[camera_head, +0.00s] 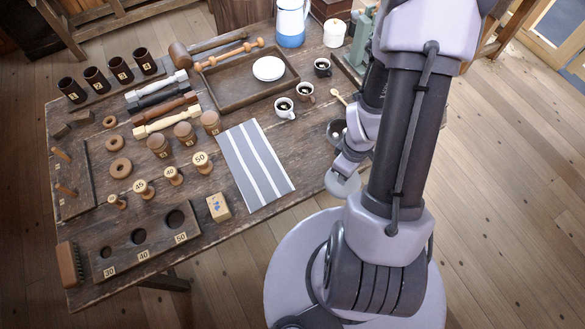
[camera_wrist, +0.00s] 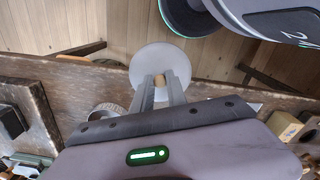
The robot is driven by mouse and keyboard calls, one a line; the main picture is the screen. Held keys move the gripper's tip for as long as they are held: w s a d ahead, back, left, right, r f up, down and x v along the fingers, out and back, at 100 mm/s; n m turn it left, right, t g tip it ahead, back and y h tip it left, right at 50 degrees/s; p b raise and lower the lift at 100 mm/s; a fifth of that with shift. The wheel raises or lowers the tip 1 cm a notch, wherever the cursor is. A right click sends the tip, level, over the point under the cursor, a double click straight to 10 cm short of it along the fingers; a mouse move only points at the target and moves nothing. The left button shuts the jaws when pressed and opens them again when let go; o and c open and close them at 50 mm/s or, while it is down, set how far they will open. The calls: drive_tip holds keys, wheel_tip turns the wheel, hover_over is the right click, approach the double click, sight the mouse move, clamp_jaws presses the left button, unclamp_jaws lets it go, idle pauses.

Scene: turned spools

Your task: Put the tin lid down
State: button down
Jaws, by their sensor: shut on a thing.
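The tin lid (camera_head: 342,186) is a pale grey disc by the table's front edge at the right. In the wrist view the lid (camera_wrist: 147,62) has a small wooden knob (camera_wrist: 159,80) and shows against the floor, past the table edge. My gripper (camera_wrist: 160,90) is shut on the knob. In the head view my wrist (camera_head: 350,163) hides the fingers and part of the lid. Whether the lid touches the table is unclear.
A dark bowl (camera_head: 335,137) stands behind my wrist. A grey striped cloth (camera_head: 236,165) lies to the left, with a wooden block (camera_head: 218,207) beside it. Mugs (camera_head: 285,114) and a wooden tray (camera_head: 228,99) are farther back. Spools and a holed board (camera_head: 160,240) fill the left.

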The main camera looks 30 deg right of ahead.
drive_tip(key=w+a, duration=0.1)
drive_tip(key=w, duration=0.2)
drive_tip(key=w+a+f+b, duration=0.1)
drive_tip(key=w+a, duration=0.1)
drive_tip(key=w, duration=0.2)
drive_tip(key=w+a+b, duration=0.1)
drive_tip(key=w+a, duration=0.1)
drive_tip(key=w, duration=0.1)
drive_tip(key=shift+w+f, duration=0.2)
drive_tip(key=shift+w, duration=0.2)
wheel_tip(320, 180, down, 4)
drive_tip(key=shift+r+b, duration=0.15)
drive_tip(key=shift+b, duration=0.9)
drive_tip(key=shift+w+r, duration=0.1)
drive_tip(key=shift+r, duration=0.05)
drive_tip(key=c, duration=1.4)
unclamp_jaws()
drive_tip(key=shift+o, duration=0.4)
